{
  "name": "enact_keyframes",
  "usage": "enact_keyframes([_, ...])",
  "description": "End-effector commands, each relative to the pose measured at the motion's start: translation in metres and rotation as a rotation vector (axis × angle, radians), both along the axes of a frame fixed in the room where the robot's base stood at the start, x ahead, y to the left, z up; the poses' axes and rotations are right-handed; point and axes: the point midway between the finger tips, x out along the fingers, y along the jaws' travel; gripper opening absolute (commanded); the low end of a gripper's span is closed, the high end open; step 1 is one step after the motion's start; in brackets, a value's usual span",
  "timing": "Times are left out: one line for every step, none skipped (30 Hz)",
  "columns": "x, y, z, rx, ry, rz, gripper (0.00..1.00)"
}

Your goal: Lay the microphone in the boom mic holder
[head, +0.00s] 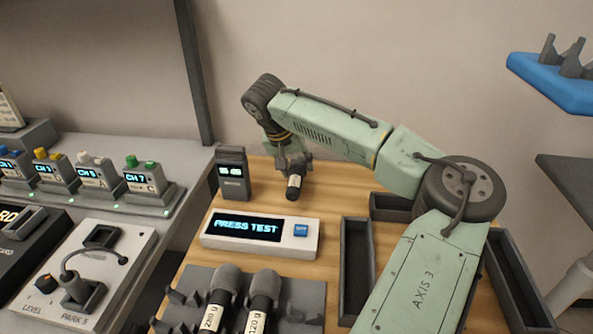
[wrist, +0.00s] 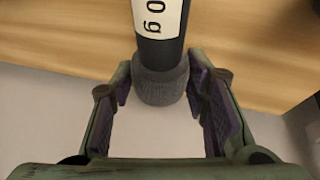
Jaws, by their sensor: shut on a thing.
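My gripper (head: 291,163) is over the back of the wooden table, shut on a microphone (head: 294,187). The microphone has a dark body, a white label and a grey head. In the wrist view my gripper (wrist: 160,84) has one finger on each side of the microphone's grey mesh head (wrist: 160,88); its labelled body points away from the gripper. The label reads "0 g" in part. A blue holder (head: 552,88) with grey upright prongs stands at the upper right, cut by the picture edge; it looks like the boom mic holder. It is empty where it shows and far from my gripper.
Two more microphones (head: 262,300) lie in a grey cradle (head: 305,298) at the front. A "PRESS TEST" display box (head: 260,247) and a small dark unit (head: 233,190) stand on the table. Dark trays (head: 355,265) lie near my arm. A mixer console (head: 88,262) is left.

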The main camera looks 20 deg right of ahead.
Motion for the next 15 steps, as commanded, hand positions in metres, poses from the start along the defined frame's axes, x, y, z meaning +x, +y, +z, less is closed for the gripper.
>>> enact_keyframes([0.0, 0.0, -0.006, -0.001, 0.001, 0.001, 0.0])
enact_keyframes([0.0, 0.0, -0.01, -0.002, 0.001, 0.0, 0.0])
enact_keyframes([0.0, 0.0, -0.016, -0.002, 0.0, -0.001, 0.0])
enact_keyframes([0.0, 0.0, -0.018, -0.001, -0.001, 0.0, 0.0])
enact_keyframes([0.0, 0.0, -0.021, -0.001, -0.001, 0.0, 0.0])
enact_keyframes([0.0, 0.0, -0.023, -0.001, -0.001, 0.0, 0.0])
enact_keyframes([0.0, 0.0, -0.024, -0.002, -0.002, 0.0, 0.0])
enact_keyframes([0.0, 0.0, -0.024, -0.002, -0.002, 0.0, 0.0])
enact_keyframes([0.0, 0.0, -0.024, -0.002, -0.002, 0.0, 0.0])
enact_keyframes([0.0, 0.0, -0.024, -0.001, -0.002, 0.0, 0.0])
enact_keyframes([0.0, 0.0, -0.024, -0.001, -0.002, 0.0, 0.0])
enact_keyframes([0.0, 0.0, -0.024, -0.002, -0.002, 0.0, 0.0])
enact_keyframes([0.0, 0.0, -0.024, -0.001, -0.002, 0.0, 0.0])
enact_keyframes([0.0, 0.0, -0.024, -0.001, -0.002, 0.0, 0.0])
enact_keyframes([0.0, 0.0, -0.026, 0.0, -0.001, 0.0, 0.0])
